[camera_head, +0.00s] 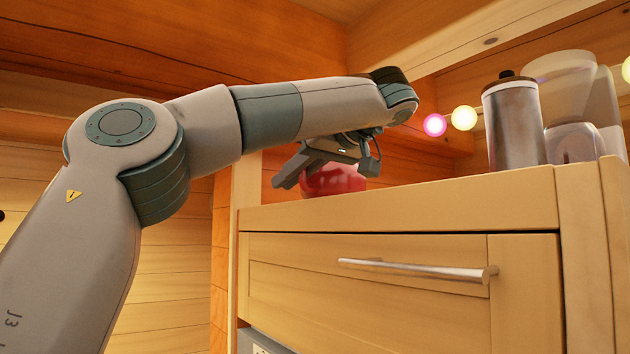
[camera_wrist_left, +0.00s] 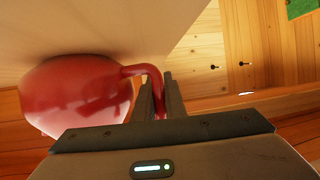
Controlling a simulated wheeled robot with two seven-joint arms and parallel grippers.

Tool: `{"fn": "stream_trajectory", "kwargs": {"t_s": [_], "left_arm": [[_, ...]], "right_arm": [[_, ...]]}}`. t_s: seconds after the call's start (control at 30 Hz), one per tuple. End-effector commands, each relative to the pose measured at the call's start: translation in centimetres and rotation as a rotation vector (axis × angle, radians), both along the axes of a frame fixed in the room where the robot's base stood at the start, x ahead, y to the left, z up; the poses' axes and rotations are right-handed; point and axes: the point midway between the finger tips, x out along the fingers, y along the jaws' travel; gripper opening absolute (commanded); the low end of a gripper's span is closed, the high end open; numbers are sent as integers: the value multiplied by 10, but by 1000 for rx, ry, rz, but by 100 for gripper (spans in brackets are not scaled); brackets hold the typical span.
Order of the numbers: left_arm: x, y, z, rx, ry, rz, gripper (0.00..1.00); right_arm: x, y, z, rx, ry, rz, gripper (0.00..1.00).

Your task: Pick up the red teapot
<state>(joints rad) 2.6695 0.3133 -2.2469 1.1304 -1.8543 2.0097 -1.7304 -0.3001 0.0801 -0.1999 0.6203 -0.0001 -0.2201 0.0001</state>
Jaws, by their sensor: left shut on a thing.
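The red teapot (camera_head: 334,181) is at the left end of the wooden cabinet top, partly hidden behind my left gripper (camera_head: 287,181). In the left wrist view the teapot's round, glossy body (camera_wrist_left: 80,95) fills the left side, with its curved handle reaching right. My left gripper (camera_wrist_left: 166,95) is shut on that handle, which passes between the two fingers. The teapot's base is hidden by the cabinet edge in the head view, so I cannot tell whether it touches the top. My right gripper is not in view.
The wooden cabinet (camera_head: 400,208) has a drawer with a metal handle (camera_head: 415,269). A grey metal canister (camera_head: 514,122) and a clear appliance (camera_head: 572,110) stand on its right side. Glowing string lights (camera_head: 464,118) hang behind. Log walls close in the back and left.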

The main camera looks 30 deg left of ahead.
Motion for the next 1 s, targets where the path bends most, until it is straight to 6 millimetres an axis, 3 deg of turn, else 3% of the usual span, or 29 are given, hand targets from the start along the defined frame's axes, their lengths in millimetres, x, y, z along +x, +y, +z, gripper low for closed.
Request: {"fn": "stream_trajectory", "kwargs": {"t_s": [0.37,1.0], "left_arm": [[0,0,15,0,-5,2,0],[1,0,86,0,-4,2,0]], "right_arm": [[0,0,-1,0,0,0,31],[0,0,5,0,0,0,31]]}}
